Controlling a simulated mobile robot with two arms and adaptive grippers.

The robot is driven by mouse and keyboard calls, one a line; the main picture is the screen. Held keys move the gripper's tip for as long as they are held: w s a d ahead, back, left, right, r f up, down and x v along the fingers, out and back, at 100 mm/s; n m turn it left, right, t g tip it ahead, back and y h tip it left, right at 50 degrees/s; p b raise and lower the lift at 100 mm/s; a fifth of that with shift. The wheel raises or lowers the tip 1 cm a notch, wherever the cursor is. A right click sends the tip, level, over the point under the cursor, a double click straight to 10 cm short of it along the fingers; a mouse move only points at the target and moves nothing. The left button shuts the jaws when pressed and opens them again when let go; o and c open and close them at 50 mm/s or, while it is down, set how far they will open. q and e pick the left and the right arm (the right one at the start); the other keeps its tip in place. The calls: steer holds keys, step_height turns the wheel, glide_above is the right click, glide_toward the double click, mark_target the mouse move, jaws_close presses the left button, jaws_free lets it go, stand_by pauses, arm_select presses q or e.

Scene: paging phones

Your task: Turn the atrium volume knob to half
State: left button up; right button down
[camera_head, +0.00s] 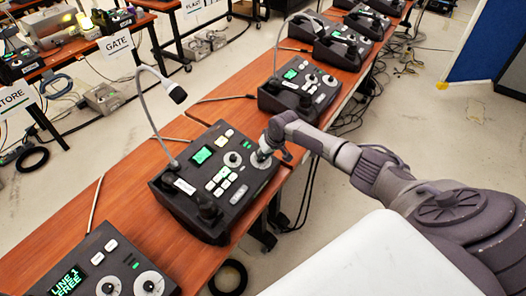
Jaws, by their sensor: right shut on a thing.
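A dark paging phone console (205,225) stands on the wooden table in the middle of the view, with a gooseneck microphone (177,94), a green screen (203,155) and several light keys. It has two round dials on its top: one (233,159) is uncovered, and the other, a volume knob (262,162), is at its right edge. My right gripper (266,153) reaches in from the right and is shut on this knob, partly hiding it. The console's label (184,186) is too small to read, so I cannot tell whether it says atrium. The knob's pointer is hidden. My left gripper is not in view.
Another console (83,283) with a "LINE 1 FREE" screen sits at the lower left. A further console (300,87) stands behind, with more beyond. Signs reading "GATE" (116,45) and "STORE" (14,99) stand at the left. Cables lie on the floor.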

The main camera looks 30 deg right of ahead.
steer(key=shift+m, duration=0.5)
steer(key=c, duration=0.9)
jaws_free()
steer(key=v, duration=1.2)
steer(key=shift+s, duration=0.1)
